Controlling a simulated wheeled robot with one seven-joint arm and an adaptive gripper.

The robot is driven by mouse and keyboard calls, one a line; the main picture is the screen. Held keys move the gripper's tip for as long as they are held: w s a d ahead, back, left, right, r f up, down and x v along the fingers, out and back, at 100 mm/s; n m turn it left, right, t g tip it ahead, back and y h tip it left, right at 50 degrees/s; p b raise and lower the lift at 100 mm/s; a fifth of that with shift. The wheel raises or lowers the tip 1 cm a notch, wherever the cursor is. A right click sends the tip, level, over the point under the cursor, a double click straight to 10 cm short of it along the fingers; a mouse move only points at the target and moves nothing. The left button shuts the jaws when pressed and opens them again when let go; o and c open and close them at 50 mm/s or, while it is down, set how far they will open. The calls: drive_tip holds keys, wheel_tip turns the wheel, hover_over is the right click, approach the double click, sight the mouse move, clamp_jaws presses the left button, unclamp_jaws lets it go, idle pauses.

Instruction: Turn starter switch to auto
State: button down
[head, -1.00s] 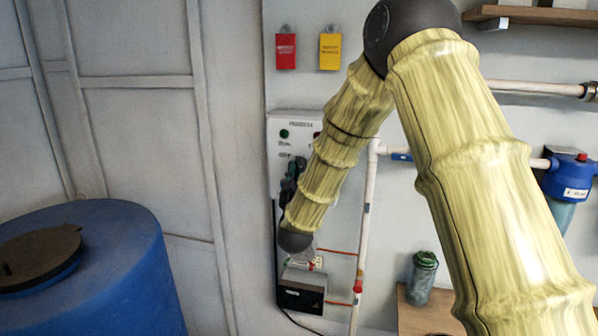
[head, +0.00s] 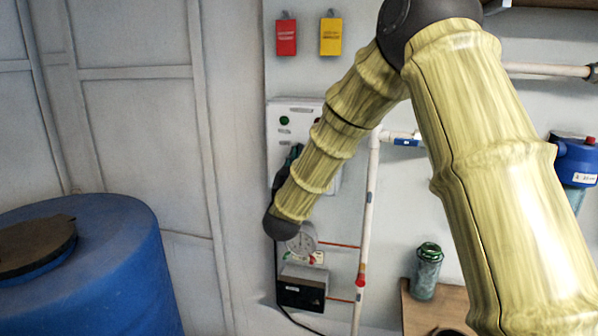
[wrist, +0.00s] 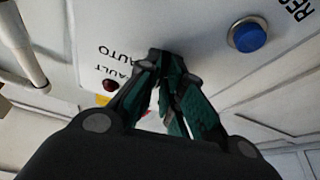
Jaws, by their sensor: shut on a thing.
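The starter panel (head: 278,108) is a white box on the wall, partly covered by my arm in the head view. In the wrist view its face (wrist: 190,22) appears upside down, with the word AUTO (wrist: 118,50) just left of my fingertips. My gripper (wrist: 160,58) has its dark green fingers converging at the panel, shut on the starter switch, which the fingertips hide. I cannot read the switch's angle. In the head view my gripper (head: 292,158) is at the panel front, partly behind my arm.
A blue button (wrist: 248,35) and a dark red light (wrist: 110,85) flank my fingers. A round gauge (head: 303,240) and a black box (head: 300,292) are below the panel. A white pipe (head: 367,215) runs close to the right. A blue barrel (head: 120,265) stands left.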

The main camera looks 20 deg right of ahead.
drive_tip(key=m+g+h+b, duration=0.1)
drive_tip(key=m+b, duration=0.2)
drive_tip(key=m, duration=0.1)
drive_tip(key=m+g+h+b, duration=0.2)
drive_tip(key=m+b, duration=0.1)
drive_tip(key=m+g+h+b, duration=0.1)
drive_tip(key=m+b, duration=0.2)
drive_tip(key=m, duration=0.1)
drive_tip(key=shift+w+a+m+b, duration=0.2)
drive_tip(key=shift+a+m+b, duration=0.1)
drive_tip(key=shift+b, duration=0.1)
drive_tip(key=c, duration=1.6)
unclamp_jaws()
drive_tip(key=shift+r, duration=0.1)
drive_tip(key=shift+o, duration=0.2)
drive_tip(key=shift+s+a, duration=0.1)
drive_tip(key=v, duration=1.1)
drive_tip(key=shift+a+f, duration=0.2)
drive_tip(key=shift+a, duration=0.05)
